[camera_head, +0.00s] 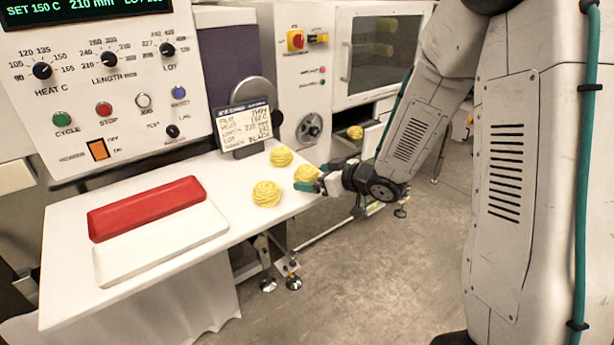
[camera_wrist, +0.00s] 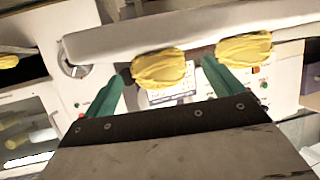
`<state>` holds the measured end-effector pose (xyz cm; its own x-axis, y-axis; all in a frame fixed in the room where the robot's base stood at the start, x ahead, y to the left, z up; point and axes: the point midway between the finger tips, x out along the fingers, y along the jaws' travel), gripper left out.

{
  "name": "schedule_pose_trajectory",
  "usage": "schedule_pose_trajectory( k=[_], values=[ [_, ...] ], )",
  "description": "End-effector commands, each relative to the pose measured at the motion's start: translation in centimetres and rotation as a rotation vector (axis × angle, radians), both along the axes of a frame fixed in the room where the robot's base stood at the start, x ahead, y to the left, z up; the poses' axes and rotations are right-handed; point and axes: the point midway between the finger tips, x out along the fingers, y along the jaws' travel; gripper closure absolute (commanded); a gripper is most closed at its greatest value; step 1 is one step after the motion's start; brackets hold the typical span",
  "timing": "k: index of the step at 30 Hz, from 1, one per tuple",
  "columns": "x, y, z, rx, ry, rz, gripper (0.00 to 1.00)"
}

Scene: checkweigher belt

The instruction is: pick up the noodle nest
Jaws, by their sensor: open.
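Three yellow noodle nests sit at the right end of the white table: a rear nest (camera_head: 281,156), a front nest (camera_head: 266,194) and a right nest (camera_head: 306,173) by the edge. My gripper (camera_head: 308,186) reaches in from the right, low beside the right nest and partly in front of it. In the wrist view my gripper (camera_wrist: 163,70) is open, its teal fingers either side of one nest (camera_wrist: 160,66), with no clear grip on it. Another nest (camera_wrist: 245,49) shows by the right fingertip. I cannot tell whether the fingers touch either nest.
A red tray (camera_head: 147,207) and a white tray (camera_head: 160,243) lie on the table (camera_head: 75,305) at left. A label stand (camera_head: 243,128) stands behind the nests. A control panel (camera_head: 105,85) rises behind. Another yellow nest (camera_head: 355,132) lies by the far machine.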

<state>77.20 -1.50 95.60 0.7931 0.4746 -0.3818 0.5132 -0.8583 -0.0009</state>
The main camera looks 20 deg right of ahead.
Motion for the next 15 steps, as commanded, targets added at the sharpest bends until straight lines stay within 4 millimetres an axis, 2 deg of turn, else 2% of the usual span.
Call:
schedule_pose_trajectory(
  k=[6, 13, 14, 15],
  values=[
    [2.6, 1.5, -1.2, -0.001, 0.001, 0.002, 0.07],
    [2.8, 1.5, -1.2, -0.001, 0.001, -0.001, 0.07],
    [2.8, 1.5, -1.2, -0.001, 0.001, -0.001, 0.13],
    [2.8, 1.5, -1.2, -0.001, 0.001, -0.001, 0.24]
  ],
)
